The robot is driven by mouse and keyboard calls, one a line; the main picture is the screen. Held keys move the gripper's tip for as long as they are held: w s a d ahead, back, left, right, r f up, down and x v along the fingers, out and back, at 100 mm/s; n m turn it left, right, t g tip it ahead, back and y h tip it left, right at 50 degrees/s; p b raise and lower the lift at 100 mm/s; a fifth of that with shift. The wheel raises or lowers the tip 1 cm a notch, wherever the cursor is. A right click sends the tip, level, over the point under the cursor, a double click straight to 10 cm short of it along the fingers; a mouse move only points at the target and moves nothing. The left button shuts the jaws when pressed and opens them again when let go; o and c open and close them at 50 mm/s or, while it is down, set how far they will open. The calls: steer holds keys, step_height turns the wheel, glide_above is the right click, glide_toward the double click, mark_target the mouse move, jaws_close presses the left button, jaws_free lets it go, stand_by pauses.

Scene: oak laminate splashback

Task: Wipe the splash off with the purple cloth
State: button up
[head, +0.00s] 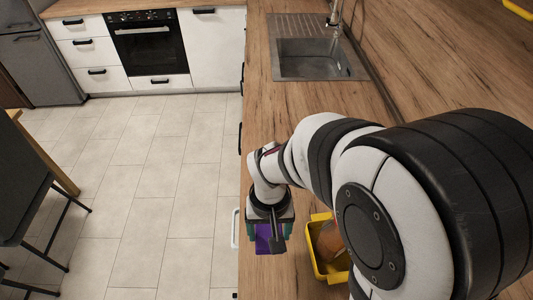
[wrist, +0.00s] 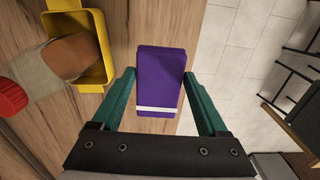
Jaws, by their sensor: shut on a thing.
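The purple cloth (wrist: 161,76) is a folded block with a white stripe near one end. My gripper (wrist: 159,75) is shut on it, with a teal finger along each side. In the head view the purple cloth (head: 266,240) shows beneath my gripper (head: 269,230), by the left edge of the wooden counter. Whether it touches the counter is unclear. I cannot make out any splash in either view; my arm hides part of the counter and wall.
A yellow caddy (head: 313,246) holding a bottle (wrist: 62,65) with a red cap stands on the counter right of the gripper in the head view. A sink (head: 315,58) lies farther along the counter. The counter between sink and gripper looks clear. Tiled floor lies left.

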steer(key=c, duration=0.4)
steer(key=w+d+f, duration=0.1)
steer(key=w, duration=1.3)
steer(key=w+d+f, duration=0.1)
steer(key=w+d, duration=0.1)
steer(key=w, duration=1.2)
steer(key=shift+w+d+f, duration=0.5)
steer(key=shift+d+f, duration=0.05)
steer(key=shift+f, duration=0.6)
steer(key=shift+w+d+f, duration=0.5)
steer(key=shift+w+f, duration=0.05)
steer(key=shift+f, duration=0.6)
steer(key=shift+w+d+f, duration=0.5)
steer(key=shift+d+f, duration=0.05)
steer(key=shift+f, duration=0.6)
